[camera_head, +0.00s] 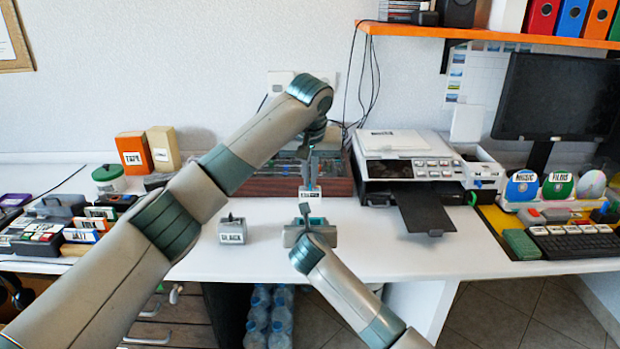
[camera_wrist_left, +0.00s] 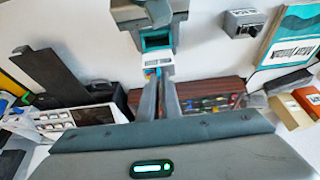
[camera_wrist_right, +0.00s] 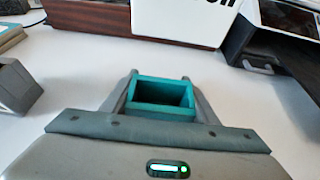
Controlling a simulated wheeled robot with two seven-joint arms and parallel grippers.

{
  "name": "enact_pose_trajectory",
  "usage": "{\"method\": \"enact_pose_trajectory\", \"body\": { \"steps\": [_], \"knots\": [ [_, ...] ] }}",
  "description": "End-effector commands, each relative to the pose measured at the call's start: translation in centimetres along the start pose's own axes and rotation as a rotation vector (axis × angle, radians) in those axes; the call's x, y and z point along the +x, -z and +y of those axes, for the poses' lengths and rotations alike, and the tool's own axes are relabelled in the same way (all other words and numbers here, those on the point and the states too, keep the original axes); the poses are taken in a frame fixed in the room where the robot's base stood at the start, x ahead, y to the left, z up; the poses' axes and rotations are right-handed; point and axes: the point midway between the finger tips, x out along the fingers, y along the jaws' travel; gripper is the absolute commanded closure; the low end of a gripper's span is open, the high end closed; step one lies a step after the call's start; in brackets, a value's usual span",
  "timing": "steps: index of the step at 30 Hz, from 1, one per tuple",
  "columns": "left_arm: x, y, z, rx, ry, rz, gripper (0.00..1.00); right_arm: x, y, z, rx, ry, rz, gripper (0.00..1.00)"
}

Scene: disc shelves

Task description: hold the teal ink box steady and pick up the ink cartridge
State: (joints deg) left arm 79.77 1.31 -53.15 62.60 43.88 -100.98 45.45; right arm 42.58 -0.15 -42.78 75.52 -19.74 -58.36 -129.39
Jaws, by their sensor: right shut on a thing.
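The teal ink box (camera_wrist_right: 165,105) is an open-topped holder between the fingers of my right gripper (camera_head: 306,222). My right gripper is shut on it at the front of the white table. In the left wrist view the teal box (camera_wrist_left: 156,38) shows at the top. The ink cartridge (camera_head: 310,190), white with a dark label, is just behind the box. It also shows in the left wrist view (camera_wrist_left: 158,61), and its lower part in the right wrist view (camera_wrist_right: 185,22). My left gripper (camera_head: 311,178) points down over the cartridge, its fingers apart around the cartridge's upper end.
A printer (camera_head: 405,150) with a dark output tray (camera_head: 425,212) is to the right. A small grey labelled box (camera_head: 232,232) stands to the left. Bare table lies between these and at the front.

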Motion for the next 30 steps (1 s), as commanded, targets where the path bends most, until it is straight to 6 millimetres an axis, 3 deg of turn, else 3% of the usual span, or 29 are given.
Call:
{"method": "enact_pose_trajectory", "body": {
  "steps": [2,3,5,20,30],
  "knots": [
    [0.0,0.0,0.0,0.000,0.000,0.000,1.00,0.0,0.0,0.0,0.000,0.000,0.000,0.68],
    [0.0,0.0,0.0,0.000,0.000,0.000,1.00,0.0,0.0,0.0,0.000,0.000,0.000,0.39],
    [0.0,0.0,0.0,0.000,0.000,0.000,1.00,0.0,0.0,0.0,0.000,0.000,0.000,0.25],
    [0.0,0.0,0.0,0.000,0.000,0.000,1.00,-0.5,0.0,0.0,0.000,0.000,-0.001,0.24],
    [0.0,0.0,0.0,0.000,0.000,0.000,1.00,-3.9,0.0,0.0,-0.001,-0.002,-0.002,0.24]
  ]
}}
